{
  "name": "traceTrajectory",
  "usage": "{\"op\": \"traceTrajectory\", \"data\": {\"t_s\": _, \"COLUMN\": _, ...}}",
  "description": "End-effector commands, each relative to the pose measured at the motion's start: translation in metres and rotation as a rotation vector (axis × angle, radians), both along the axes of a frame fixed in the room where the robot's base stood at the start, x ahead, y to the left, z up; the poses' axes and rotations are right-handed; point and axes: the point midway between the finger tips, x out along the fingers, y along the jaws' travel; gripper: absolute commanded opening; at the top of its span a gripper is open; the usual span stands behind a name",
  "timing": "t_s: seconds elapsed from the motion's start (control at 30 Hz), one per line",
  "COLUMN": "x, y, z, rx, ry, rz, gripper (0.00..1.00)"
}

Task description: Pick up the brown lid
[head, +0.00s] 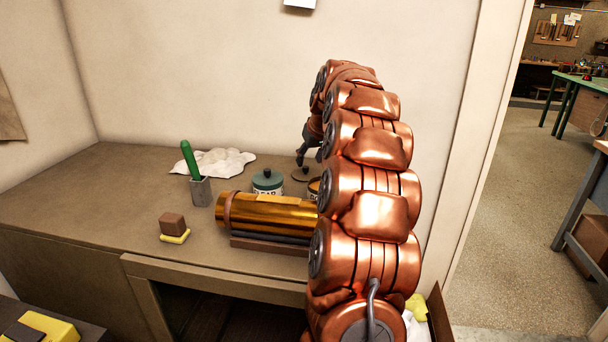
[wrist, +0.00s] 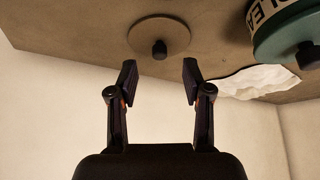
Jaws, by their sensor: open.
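The brown lid (head: 299,175) lies flat on the bench near the back wall, partly hidden by my arm in the head view. In the wrist view the lid (wrist: 172,30) is a round brown disc with a small dark knob in its middle. My gripper (wrist: 160,78) is open and empty, its two fingers spread apart. The knob appears in line with the gap between the fingertips, a little beyond them. The head view shows my gripper (head: 309,150) just above the lid, not visibly touching it.
A green-lidded tin (head: 267,186) stands beside the lid and shows close by in the wrist view (wrist: 283,32). A brass cylinder (head: 265,213) lies in front. A crumpled white cloth (head: 222,162) and a green-handled tool (head: 188,158) are left.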

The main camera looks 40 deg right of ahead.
Motion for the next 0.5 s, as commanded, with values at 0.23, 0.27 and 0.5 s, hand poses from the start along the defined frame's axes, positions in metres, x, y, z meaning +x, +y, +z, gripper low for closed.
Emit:
{"op": "traceTrajectory", "data": {"t_s": 0.23, "x": 0.014, "y": -0.005, "z": -0.017, "rx": 0.001, "ry": 0.004, "rz": 0.002, "gripper": 0.5}}
{"op": "traceTrajectory", "data": {"t_s": 0.27, "x": 0.017, "y": -0.007, "z": -0.02, "rx": 0.001, "ry": 0.003, "rz": 0.002, "gripper": 0.5}}
{"op": "traceTrajectory", "data": {"t_s": 0.5, "x": 0.029, "y": -0.009, "z": -0.041, "rx": -0.001, "ry": 0.0, "rz": 0.005, "gripper": 0.5}}
